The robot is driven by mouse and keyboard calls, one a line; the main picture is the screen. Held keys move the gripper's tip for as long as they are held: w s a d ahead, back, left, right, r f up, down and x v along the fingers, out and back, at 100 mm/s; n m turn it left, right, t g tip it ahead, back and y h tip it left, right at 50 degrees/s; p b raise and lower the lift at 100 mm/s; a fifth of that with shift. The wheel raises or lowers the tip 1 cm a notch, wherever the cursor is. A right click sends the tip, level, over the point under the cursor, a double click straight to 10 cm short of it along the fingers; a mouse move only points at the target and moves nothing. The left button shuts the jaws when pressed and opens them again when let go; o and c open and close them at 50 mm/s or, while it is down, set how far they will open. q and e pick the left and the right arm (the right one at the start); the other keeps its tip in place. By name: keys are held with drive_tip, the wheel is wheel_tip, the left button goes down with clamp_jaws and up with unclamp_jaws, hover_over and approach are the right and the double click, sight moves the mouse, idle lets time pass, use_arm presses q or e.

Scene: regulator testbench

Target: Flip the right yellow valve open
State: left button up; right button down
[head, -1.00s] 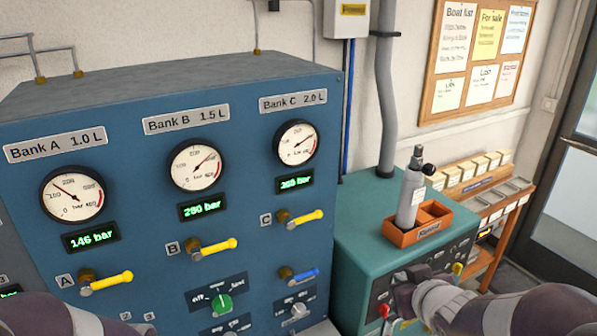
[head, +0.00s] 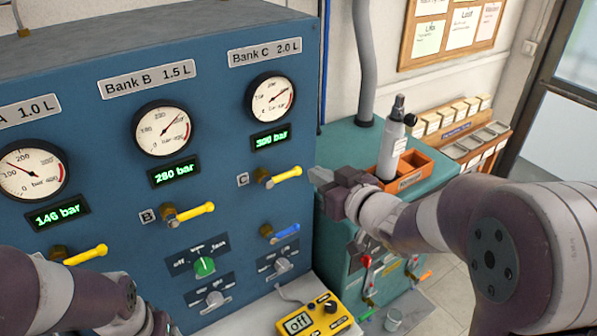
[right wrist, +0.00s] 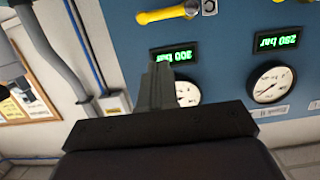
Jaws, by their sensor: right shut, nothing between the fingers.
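The right yellow valve, marked C, has a yellow lever (head: 285,176) on a brass body on the blue panel. Its lever points right and slightly up. My right gripper (head: 318,178) is shut and empty, just right of the lever tip, with a small gap in the picture. In the right wrist view, which is upside down, the shut fingers (right wrist: 156,86) stand before the panel and the yellow lever (right wrist: 160,14) shows at the top edge, apart from them. My left arm is at the lower left; its gripper is not visible.
Yellow levers B (head: 190,214) and A (head: 85,255) sit to the left, and a blue lever (head: 280,234) sits below C. A teal bench (head: 345,150) with an orange tray (head: 415,168) stands right. A yellow meter (head: 305,318) lies below.

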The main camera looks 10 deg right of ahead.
sight(284, 176)
drive_tip(key=w+a+f+p, duration=0.2)
drive_tip(key=w+a+f, duration=0.1)
drive_tip(key=w, duration=0.3)
drive_tip(key=shift+w+f+p, duration=0.35)
drive_tip(key=shift+w+f, duration=0.05)
drive_tip(key=shift+f, duration=0.25)
drive_tip(key=shift+f, duration=0.1)
